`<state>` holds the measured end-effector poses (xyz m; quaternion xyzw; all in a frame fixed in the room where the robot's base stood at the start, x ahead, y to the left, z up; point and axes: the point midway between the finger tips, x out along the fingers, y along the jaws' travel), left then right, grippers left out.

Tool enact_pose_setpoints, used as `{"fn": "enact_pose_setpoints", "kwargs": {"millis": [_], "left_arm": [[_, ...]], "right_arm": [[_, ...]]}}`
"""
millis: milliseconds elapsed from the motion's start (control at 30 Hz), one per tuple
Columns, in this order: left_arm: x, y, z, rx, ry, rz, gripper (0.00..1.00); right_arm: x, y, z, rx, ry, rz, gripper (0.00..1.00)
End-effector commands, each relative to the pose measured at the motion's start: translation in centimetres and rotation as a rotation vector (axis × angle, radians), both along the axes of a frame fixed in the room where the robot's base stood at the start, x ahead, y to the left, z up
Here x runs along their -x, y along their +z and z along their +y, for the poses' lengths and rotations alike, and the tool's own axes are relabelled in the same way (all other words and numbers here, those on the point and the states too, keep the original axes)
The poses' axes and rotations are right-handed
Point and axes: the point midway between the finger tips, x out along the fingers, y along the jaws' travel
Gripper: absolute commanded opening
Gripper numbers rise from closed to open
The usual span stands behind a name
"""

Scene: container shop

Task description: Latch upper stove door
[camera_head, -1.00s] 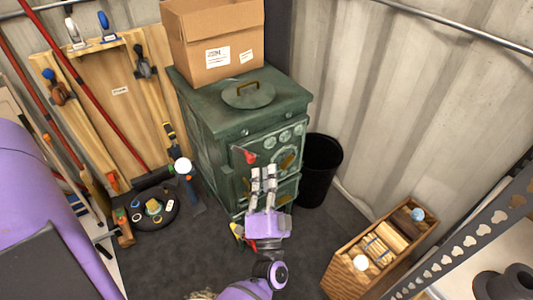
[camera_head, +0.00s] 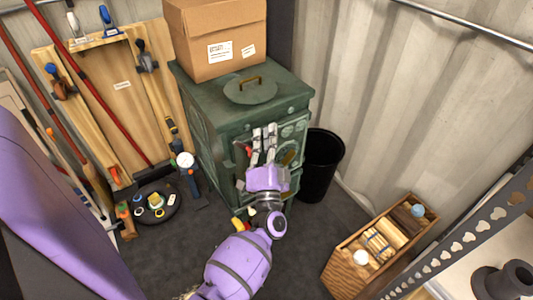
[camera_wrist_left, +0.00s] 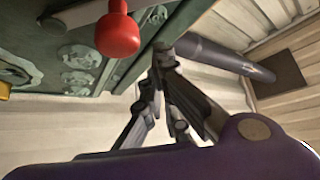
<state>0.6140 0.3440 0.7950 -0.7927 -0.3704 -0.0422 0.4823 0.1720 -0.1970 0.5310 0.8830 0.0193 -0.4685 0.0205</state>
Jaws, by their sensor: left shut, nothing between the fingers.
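The green stove (camera_head: 210,110) stands in the corner with a lid on top. Its upper door (camera_head: 290,150) is on the front face and is partly hidden behind my left gripper (camera_head: 264,132). The red-knobbed latch handle (camera_head: 244,148) shows just left of the gripper's fingers. In the left wrist view the red knob (camera_wrist_left: 118,34) is large and close, on the dark green ornamented front. My left gripper is shut and empty, its fingers pointing up at the upper front of the stove. Whether the fingers touch the door I cannot tell. My right gripper is out of view.
A black bin (camera_head: 322,165) stands right of the stove. A wooden crate (camera_head: 345,275) is at the lower right. Tools and a round black tray (camera_head: 165,212) are at the left. Dark floor is open in front.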

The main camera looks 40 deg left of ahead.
Motion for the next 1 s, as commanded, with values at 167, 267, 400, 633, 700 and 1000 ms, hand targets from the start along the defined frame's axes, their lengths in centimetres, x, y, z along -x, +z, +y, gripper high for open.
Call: {"fn": "enact_pose_setpoints", "kwargs": {"millis": [167,267,400,633,700,1000], "left_arm": [[2.0,-2.1,0.7,-0.003,0.000,0.004,0.00],[2.5,-2.6,0.9,-0.001,-0.001,0.002,0.00],[2.8,-2.8,1.0,-0.001,0.000,0.001,0.00],[2.8,-2.8,1.0,0.000,0.000,0.000,0.00],[2.9,-2.8,1.0,0.000,0.001,-0.001,0.00],[3.2,-3.2,1.1,0.024,0.000,-0.055,0.00]], "right_arm": [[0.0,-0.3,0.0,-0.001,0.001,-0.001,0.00],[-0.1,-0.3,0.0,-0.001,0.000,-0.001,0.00],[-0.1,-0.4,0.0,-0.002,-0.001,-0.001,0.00],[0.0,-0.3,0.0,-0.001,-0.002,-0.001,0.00],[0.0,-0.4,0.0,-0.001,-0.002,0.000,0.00],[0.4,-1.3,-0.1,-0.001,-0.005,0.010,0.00]]}}
